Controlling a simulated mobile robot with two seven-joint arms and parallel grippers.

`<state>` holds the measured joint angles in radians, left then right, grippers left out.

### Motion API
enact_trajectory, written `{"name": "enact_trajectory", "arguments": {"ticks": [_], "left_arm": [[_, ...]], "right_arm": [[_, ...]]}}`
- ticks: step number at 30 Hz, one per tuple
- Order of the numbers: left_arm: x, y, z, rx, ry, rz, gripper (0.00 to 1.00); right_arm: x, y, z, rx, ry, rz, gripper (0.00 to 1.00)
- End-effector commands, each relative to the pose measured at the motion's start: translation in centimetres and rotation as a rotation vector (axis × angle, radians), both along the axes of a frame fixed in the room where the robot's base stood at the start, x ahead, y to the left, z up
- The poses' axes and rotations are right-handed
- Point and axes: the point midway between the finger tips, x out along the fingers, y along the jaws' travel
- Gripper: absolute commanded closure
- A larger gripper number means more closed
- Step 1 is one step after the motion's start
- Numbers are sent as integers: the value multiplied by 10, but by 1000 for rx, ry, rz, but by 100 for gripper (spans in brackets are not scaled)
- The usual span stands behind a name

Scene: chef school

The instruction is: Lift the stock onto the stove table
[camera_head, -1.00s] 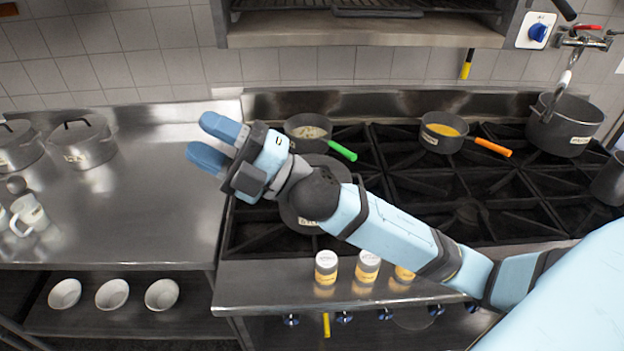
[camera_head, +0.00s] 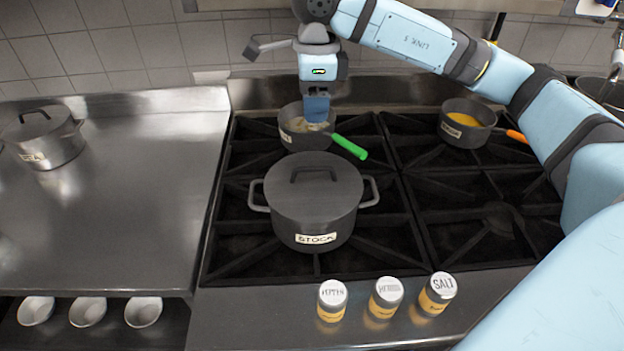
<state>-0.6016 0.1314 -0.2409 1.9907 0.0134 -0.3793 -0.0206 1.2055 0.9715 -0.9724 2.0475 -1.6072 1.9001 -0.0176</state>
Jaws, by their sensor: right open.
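The stock pot (camera_head: 312,215) is dark grey, lidded and labelled STOCK, with two side handles and a lid handle. It stands upright on the front left burner of the stove (camera_head: 470,190). My right gripper (camera_head: 317,108) points down over the small pan behind the stock pot, apart from the stock pot. It is open, though its fingers overlap in this view and hide part of the pan. My left gripper is not in view.
The small pan (camera_head: 297,136) with a green handle sits behind the stock pot. Another pan (camera_head: 455,134) with orange contents stands to the right. Three spice jars (camera_head: 387,291) line the front ledge. The left steel counter (camera_head: 120,215) is mostly clear, with a lidded pot (camera_head: 48,150) at its back left.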

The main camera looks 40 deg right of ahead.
Motion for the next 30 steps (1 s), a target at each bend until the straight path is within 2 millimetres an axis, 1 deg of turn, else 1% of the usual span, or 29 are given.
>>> {"name": "enact_trajectory", "arguments": {"ticks": [1, 5, 8, 12, 15, 18, 23, 25, 30], "left_arm": [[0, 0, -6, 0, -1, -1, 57], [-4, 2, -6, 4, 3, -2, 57], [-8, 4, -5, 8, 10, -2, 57], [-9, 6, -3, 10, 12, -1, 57], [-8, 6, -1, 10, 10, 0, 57], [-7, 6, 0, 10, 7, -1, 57], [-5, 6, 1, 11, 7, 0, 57], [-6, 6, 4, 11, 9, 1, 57], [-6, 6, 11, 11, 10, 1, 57]], "right_arm": [[0, -3, -5, -13, -2, -4, 58], [0, -7, -10, -30, -1, -9, 58], [0, -7, -25, -30, 3, -9, 58], [-1, -6, -54, -30, 3, -8, 58], [0, -6, -71, -29, 3, -8, 58], [0, -6, -83, -28, 1, -8, 58], [0, -5, -92, -27, 0, -8, 58], [1, -4, -99, -27, 2, -8, 58], [4, -1, -125, -27, 1, -7, 58]]}}
